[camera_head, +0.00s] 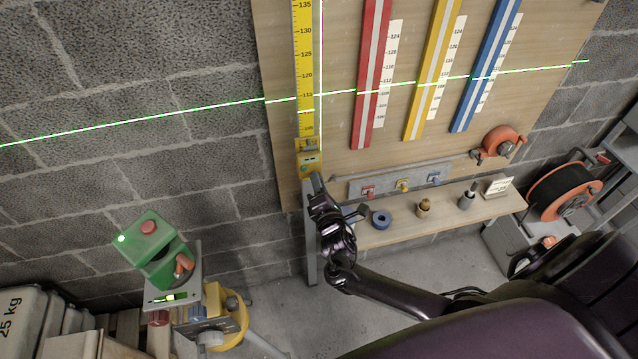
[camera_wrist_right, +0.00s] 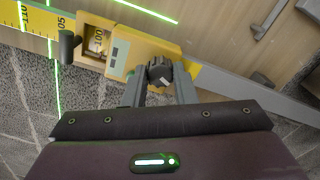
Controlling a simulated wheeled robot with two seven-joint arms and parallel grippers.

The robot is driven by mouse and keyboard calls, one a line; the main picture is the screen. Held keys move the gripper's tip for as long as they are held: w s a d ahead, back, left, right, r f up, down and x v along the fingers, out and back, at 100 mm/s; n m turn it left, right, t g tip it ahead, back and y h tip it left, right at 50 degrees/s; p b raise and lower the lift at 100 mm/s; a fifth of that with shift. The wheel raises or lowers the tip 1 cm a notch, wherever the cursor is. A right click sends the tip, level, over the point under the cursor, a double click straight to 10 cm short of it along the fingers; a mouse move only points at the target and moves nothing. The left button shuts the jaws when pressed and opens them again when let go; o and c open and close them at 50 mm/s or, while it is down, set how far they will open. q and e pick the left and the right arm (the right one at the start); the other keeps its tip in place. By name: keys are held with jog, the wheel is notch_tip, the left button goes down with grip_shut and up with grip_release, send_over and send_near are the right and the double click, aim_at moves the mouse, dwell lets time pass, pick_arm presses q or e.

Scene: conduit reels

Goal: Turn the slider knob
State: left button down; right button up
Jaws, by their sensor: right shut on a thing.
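The yellow slider (camera_head: 310,160) sits on the upright yellow measuring rule (camera_head: 304,70) on the wooden board. In the right wrist view the slider (camera_wrist_right: 117,50) shows a window reading about 100 and a small display. A dark faceted knob (camera_wrist_right: 160,72) stands out from its end. My right gripper (camera_head: 318,183) is at the slider's lower end. In the wrist view its two grey fingers (camera_wrist_right: 160,88) are on either side of the dark knob, shut on it. A second dark lever or knob (camera_wrist_right: 67,46) is at the window's other side. My left gripper is not in view.
A green laser level (camera_head: 152,248) stands on a tripod at lower left, casting green lines. Red (camera_head: 369,80), yellow (camera_head: 432,70) and blue (camera_head: 486,65) strips hang on the board. A shelf (camera_head: 445,216) with small parts is just right of my gripper. An orange reel (camera_head: 563,190) stands right.

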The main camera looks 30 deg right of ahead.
jog(key=o, duration=1)
jog(key=b+v, duration=0.1)
jog(key=v, duration=0.6)
jog(key=shift+s, duration=0.35)
jog(key=shift+a, duration=0.1)
